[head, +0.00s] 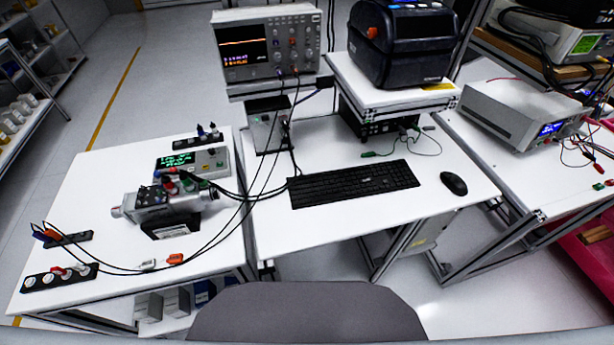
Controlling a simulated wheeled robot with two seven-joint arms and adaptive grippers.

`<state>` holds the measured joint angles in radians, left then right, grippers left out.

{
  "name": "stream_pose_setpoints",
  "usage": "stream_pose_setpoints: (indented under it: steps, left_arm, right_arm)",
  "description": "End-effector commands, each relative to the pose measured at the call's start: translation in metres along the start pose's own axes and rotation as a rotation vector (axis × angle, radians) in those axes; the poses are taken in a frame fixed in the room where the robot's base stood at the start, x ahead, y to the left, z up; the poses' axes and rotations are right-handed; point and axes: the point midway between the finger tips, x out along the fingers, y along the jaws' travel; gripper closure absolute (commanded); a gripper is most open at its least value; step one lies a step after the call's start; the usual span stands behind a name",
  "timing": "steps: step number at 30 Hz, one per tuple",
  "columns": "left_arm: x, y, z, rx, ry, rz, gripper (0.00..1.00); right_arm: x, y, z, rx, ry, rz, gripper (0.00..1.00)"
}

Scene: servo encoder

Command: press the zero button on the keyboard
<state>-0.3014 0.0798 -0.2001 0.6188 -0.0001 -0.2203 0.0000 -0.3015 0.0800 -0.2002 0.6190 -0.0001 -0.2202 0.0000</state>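A black keyboard (353,184) lies flat on the white middle table, tilted slightly up to the right in the head view. Its keys are too small to tell apart, so I cannot pick out the zero button. Nothing covers the keyboard, though a black cable reaches its left edge. Neither of my grippers shows in the head view.
A black mouse (454,183) lies right of the keyboard. An oscilloscope (268,46) and a dark printer (402,42) stand behind. A servo motor (168,200) with cables sits on the left table. Cables hang left of the keyboard; the table in front is clear.

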Motion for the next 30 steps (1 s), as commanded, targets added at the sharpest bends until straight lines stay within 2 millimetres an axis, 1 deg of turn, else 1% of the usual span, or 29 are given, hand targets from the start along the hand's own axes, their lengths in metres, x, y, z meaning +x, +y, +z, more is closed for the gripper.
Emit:
stream_pose_setpoints:
  steps: [1, 9, 10, 30]
  left_arm:
    - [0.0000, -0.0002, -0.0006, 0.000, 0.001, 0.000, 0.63]
    - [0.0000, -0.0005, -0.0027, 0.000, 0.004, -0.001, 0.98]
    - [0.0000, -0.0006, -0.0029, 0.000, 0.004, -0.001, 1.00]
    - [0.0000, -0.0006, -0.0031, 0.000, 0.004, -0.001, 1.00]
  right_arm:
    - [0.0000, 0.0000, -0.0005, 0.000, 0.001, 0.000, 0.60]
    - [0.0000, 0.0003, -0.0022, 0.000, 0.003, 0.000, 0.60]
    - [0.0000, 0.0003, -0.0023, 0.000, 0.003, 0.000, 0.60]
    - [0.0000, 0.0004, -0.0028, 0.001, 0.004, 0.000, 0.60]
